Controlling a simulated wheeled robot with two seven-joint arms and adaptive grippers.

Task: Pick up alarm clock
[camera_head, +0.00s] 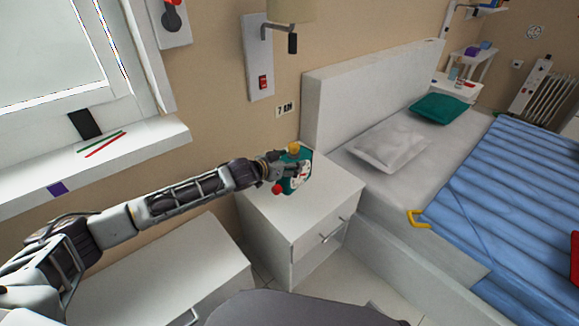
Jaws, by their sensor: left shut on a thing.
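A teal alarm clock (302,181) with a pale face, a yellow part on top and a red part at its lower left is at the white nightstand (325,200). My left arm reaches in from the left, and my left gripper (292,168) is shut on the alarm clock, covering part of it. The clock looks tilted. I cannot tell whether it touches the nightstand top. My right gripper is not in view.
A bed with a blue striped cover (500,190), a white pillow (391,146) and a teal pillow (441,108) stands to the right. A white cabinet (170,275) is below my arm. A windowsill (130,147) holds pencils. A wall lamp (290,10) hangs above.

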